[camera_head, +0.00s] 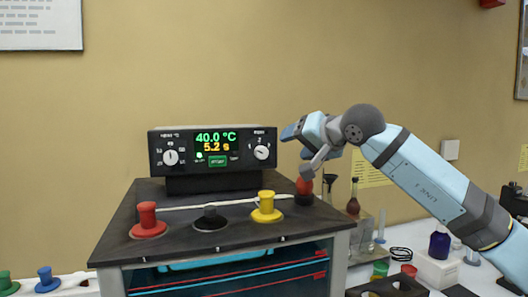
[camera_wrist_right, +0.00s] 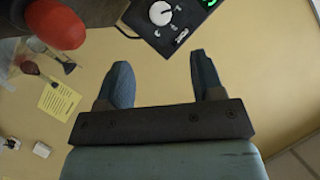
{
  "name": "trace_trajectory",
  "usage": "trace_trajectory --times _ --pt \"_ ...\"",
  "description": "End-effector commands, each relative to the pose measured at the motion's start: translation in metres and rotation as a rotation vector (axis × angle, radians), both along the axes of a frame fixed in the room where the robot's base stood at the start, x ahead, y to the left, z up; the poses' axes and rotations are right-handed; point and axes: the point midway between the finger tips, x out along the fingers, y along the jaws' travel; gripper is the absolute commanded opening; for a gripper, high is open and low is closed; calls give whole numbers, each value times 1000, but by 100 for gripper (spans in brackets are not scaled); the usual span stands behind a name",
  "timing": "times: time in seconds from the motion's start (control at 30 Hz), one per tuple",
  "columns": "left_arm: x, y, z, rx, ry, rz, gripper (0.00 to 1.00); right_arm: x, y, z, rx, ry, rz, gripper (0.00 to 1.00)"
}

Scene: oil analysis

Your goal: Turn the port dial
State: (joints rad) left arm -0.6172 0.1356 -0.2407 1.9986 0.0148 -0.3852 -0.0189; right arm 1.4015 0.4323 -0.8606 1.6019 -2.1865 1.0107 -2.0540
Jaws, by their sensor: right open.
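A black control box (camera_head: 213,150) stands on top of the bath unit with a lit display reading 40.0 °C and 5.2 s. The port dial, a white round knob (camera_head: 261,152) at the box's right end, has small marks around it. It also shows at the top of the right wrist view (camera_wrist_right: 159,13). A second white dial (camera_head: 170,157) is at the box's left end. My right gripper (camera_head: 288,132) is just right of the box, near the port dial. In the wrist view its two fingers (camera_wrist_right: 165,80) are apart, empty, and clear of the dial. My left gripper is out of view.
The dark bath top (camera_head: 170,190) carries red (camera_head: 147,218), black (camera_head: 210,217) and yellow (camera_head: 267,207) stoppers. A red bulb (camera_head: 305,186) is below my right wrist. Bottles and small containers crowd the bench at right.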

Motion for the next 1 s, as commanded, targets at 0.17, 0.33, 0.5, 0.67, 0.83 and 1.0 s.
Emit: trace_trajectory --times 0.17,0.33,0.5,0.67,0.83,1.0 --pt "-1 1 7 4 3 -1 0 28 24 -9 2 5 2 61" --pt "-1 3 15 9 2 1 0 55 45 -20 4 6 2 61" --pt "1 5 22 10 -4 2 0 75 61 -28 4 3 1 61" --pt "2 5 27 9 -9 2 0 86 68 -34 3 2 2 61" --pt "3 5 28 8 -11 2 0 88 70 -36 3 2 2 61" --pt "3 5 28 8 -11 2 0 88 70 -36 3 2 1 61"
